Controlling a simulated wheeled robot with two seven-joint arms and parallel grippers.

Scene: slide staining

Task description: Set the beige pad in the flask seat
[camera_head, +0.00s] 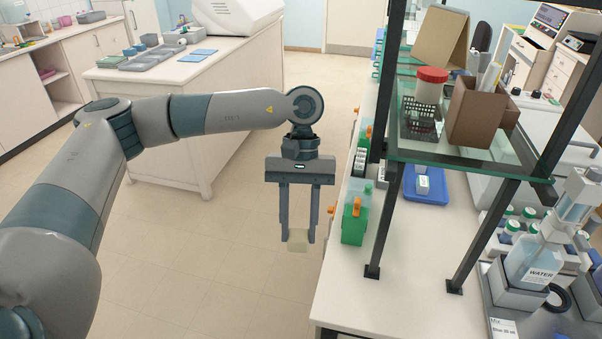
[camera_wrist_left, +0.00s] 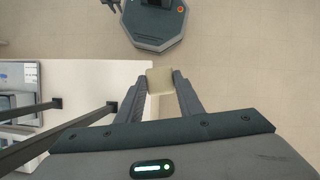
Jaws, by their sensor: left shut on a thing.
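My left gripper (camera_head: 298,238) is shut on the beige pad (camera_head: 298,246), a small pale block between its fingertips. It hangs over the floor, just left of the bench edge, apart from the bench. In the left wrist view the pad (camera_wrist_left: 160,80) also sits between the fingertips of the left gripper (camera_wrist_left: 160,86). A clear bottle labelled WATER (camera_head: 530,262) stands in a grey holder (camera_head: 518,294) at the right of the bench. I cannot tell for sure which holder is the flask seat.
The white bench (camera_head: 415,295) has black posts carrying a glass shelf (camera_head: 470,155) with a brown box (camera_head: 478,112) and a red-lidded jar (camera_head: 431,86). Green boxes (camera_head: 355,222) line its left edge. A blue tray (camera_head: 427,190) lies under the shelf.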

